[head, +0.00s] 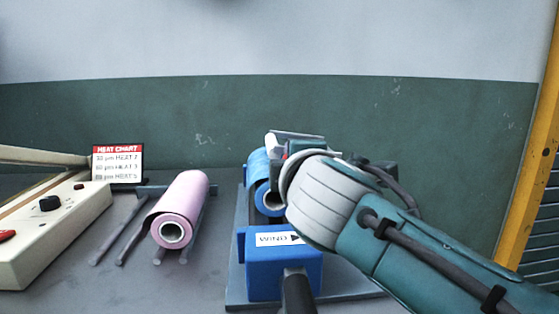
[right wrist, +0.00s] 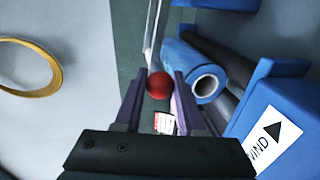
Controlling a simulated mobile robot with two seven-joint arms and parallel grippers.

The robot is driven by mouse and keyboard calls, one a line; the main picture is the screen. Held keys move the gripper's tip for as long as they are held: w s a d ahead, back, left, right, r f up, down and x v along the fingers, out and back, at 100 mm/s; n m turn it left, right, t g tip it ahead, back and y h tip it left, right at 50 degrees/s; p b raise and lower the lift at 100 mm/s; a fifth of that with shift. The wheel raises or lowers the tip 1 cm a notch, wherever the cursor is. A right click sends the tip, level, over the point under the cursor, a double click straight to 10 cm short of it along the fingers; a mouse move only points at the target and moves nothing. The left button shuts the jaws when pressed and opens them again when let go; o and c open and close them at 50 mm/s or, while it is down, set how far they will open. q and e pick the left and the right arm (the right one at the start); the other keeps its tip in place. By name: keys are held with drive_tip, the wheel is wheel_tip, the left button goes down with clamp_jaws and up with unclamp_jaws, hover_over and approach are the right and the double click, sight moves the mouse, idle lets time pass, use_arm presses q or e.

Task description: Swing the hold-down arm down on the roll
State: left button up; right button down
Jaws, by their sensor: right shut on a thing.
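The blue film roll (head: 260,172) sits at the rear of the blue winder stand (head: 283,272) marked WIND. In the right wrist view the roll's white-rimmed core end (right wrist: 206,86) shows beside my gripper. The hold-down arm is a pale bar (right wrist: 154,32) ending in a red ball knob (right wrist: 159,86). My right gripper (right wrist: 158,74) is shut on this knob, one finger on each side. In the head view my right wrist hides most of the hold-down arm and the roll's right side, so I cannot tell whether the arm touches the roll. My left gripper is not in view.
A pink roll (head: 181,205) rests on a grey rod cradle left of the winder. A heat chart (head: 118,164) stands behind it. A cream control box (head: 50,235) with knobs is at far left. A yellow post (head: 530,150) rises at the right.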

idle(0.3)
drive_tip(key=c, duration=0.5)
unclamp_jaws()
drive_tip(key=shift+s+r+p, duration=0.15)
drive_tip(key=shift+s+p, duration=0.2)
drive_tip(key=shift+s, duration=0.1)
drive_tip(key=s, duration=0.2)
drive_tip(key=s+p, duration=0.1)
drive_tip(key=s, duration=0.2)
drive_tip(key=s+r+p, duration=0.1)
drive_tip(key=s, duration=0.1)
drive_tip(key=shift+s+d, duration=0.15)
drive_tip(key=shift+s, duration=0.25)
drive_tip(key=shift+s+r, duration=0.15)
drive_tip(key=shift+s, duration=0.45)
drive_tip(key=shift+d, duration=0.1)
